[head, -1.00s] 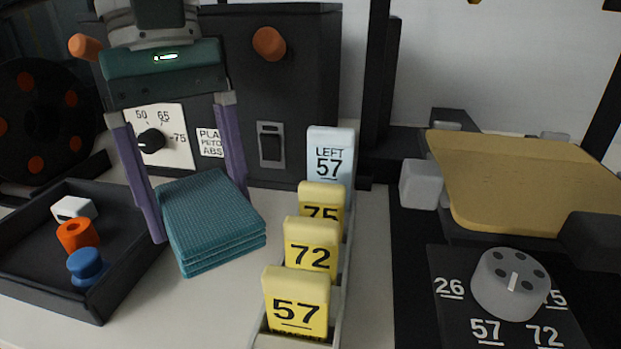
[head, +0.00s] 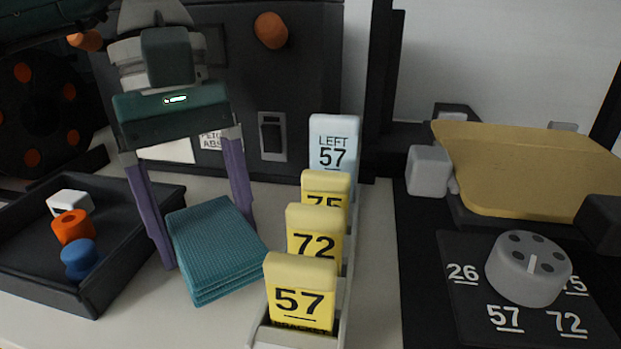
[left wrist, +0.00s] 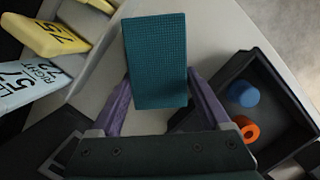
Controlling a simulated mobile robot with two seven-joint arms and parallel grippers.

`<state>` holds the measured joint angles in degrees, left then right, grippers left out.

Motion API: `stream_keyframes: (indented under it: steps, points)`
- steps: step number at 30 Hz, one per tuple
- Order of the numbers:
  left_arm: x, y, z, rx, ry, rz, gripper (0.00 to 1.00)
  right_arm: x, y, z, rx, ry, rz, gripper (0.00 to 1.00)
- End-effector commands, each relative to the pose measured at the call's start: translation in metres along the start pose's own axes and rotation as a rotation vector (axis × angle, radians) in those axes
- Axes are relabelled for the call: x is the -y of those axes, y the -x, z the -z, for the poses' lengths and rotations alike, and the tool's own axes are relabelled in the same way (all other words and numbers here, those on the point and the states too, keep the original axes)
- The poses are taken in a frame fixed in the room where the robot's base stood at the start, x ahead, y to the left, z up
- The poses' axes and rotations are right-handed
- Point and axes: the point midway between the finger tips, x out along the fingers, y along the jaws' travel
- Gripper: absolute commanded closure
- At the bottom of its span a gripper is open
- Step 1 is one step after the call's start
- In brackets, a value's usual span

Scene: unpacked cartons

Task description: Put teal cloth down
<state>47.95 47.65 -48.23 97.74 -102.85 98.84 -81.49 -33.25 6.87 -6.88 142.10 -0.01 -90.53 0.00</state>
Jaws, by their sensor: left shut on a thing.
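The teal cloth (head: 215,248) is a folded stack of several layers. It sits between the purple fingers of my left gripper (head: 208,238), which is shut on it. In the left wrist view the cloth (left wrist: 155,60) extends forward from between the two fingers of the gripper (left wrist: 158,80). The cloth is over the pale tabletop (head: 215,320), between the dark tray and the row of tags. I cannot tell whether its underside touches the table. My right gripper is not in view.
The dark tray (head: 45,283) at left holds a white piece (head: 70,203), an orange ring (head: 72,227) and a blue knob (head: 80,260). Yellow tags (head: 302,293) and a pale blue tag (head: 332,150) stand in a rack to the right. A grey dial (head: 528,268) is further right.

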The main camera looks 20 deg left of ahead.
Motion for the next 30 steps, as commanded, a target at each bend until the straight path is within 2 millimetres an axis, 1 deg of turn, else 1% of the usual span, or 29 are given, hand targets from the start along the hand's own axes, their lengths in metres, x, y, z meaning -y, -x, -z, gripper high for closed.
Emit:
stream_keyframes:
  steps: [1, 2, 3, 7, 18, 21, 23, 25, 26, 29, 30]
  points:
    - [0.003, -0.01, 0.005, -0.012, 0.006, 0.01, 1.0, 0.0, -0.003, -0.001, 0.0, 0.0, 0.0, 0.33]
    - [0.003, -0.011, 0.005, -0.012, 0.006, 0.011, 1.0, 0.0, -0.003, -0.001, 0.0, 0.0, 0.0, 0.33]
    - [0.003, -0.011, 0.005, -0.011, 0.006, 0.012, 0.16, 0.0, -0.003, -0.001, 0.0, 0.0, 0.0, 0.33]
    - [0.003, -0.012, 0.006, -0.011, 0.007, 0.013, 0.01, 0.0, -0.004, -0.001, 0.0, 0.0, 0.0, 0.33]
    - [0.004, -0.013, 0.006, -0.013, 0.007, 0.014, 0.0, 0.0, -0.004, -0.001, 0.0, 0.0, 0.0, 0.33]
    - [0.004, -0.009, 0.006, -0.012, 0.007, 0.014, 0.0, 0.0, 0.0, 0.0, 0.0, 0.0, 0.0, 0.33]
    - [0.004, -0.003, 0.004, -0.012, 0.007, 0.014, 0.0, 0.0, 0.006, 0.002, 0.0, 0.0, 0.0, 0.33]
    - [0.004, 0.007, 0.002, -0.013, 0.008, 0.016, 0.0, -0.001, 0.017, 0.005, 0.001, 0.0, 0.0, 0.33]
    - [0.003, 0.009, 0.003, -0.015, 0.008, 0.012, 0.0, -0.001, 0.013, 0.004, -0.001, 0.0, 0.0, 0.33]
    - [0.002, 0.034, 0.004, -0.016, 0.006, 0.007, 0.0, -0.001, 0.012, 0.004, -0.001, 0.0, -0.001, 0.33]
    - [0.001, 0.045, 0.003, -0.016, 0.007, 0.005, 0.0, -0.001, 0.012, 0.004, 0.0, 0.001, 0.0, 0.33]
